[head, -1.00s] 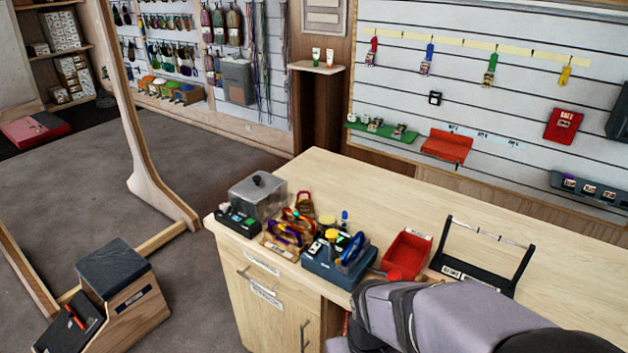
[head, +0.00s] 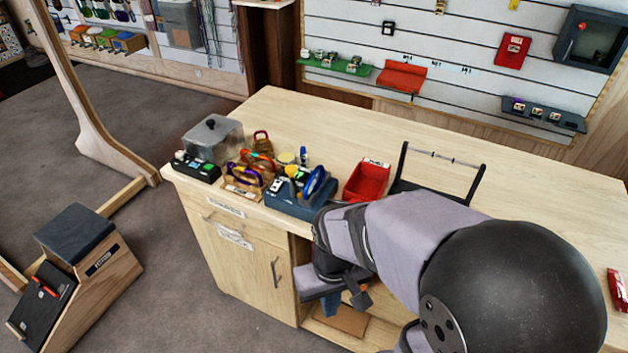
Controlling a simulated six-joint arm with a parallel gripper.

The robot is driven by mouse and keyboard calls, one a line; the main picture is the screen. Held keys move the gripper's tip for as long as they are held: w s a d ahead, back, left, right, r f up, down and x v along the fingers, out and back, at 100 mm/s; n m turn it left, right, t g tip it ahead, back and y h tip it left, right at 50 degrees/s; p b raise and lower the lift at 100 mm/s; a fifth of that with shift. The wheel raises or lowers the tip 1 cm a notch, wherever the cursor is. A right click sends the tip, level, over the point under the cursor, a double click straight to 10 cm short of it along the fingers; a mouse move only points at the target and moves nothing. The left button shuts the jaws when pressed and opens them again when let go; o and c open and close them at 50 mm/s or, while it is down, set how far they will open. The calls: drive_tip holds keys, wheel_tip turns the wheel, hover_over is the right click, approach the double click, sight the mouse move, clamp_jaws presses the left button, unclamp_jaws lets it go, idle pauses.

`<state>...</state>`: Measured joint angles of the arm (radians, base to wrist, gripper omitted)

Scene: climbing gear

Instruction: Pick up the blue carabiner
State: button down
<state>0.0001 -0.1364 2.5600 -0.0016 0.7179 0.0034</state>
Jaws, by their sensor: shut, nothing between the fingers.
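The blue carabiner (head: 315,182) stands tilted at the right end of a blue-grey tray (head: 298,208) near the front edge of the wooden counter. It is a loop with a dark edge, and its lower part is hidden among small things in the tray. My gripper (head: 346,299) is low in front of the counter, below the counter top and to the right of and below the carabiner. It is shut and empty, well apart from the carabiner. My own arm links partly hide it, and its fingers are small and dark.
A red bin (head: 367,182) and a black-framed rack (head: 437,178) stand right of the tray. Purple and orange carabiners (head: 243,176) on a wooden holder, a black box (head: 196,168) and a clear-lidded box (head: 213,138) stand left.

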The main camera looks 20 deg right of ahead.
idle(0.3)
drive_tip(key=c, duration=1.8)
unclamp_jaws()
drive_tip(key=shift+o, duration=0.2)
drive_tip(key=shift+w, duration=0.1)
drive_tip(key=m+t+h, duration=0.2)
drive_tip(key=m+h, duration=0.2)
drive_tip(key=m, duration=0.5)
approach(313, 172)
drive_tip(key=shift+p+x, duration=1.65)
drive_tip(key=shift+x, duration=0.9)
drive_tip(key=shift+f, duration=0.1)
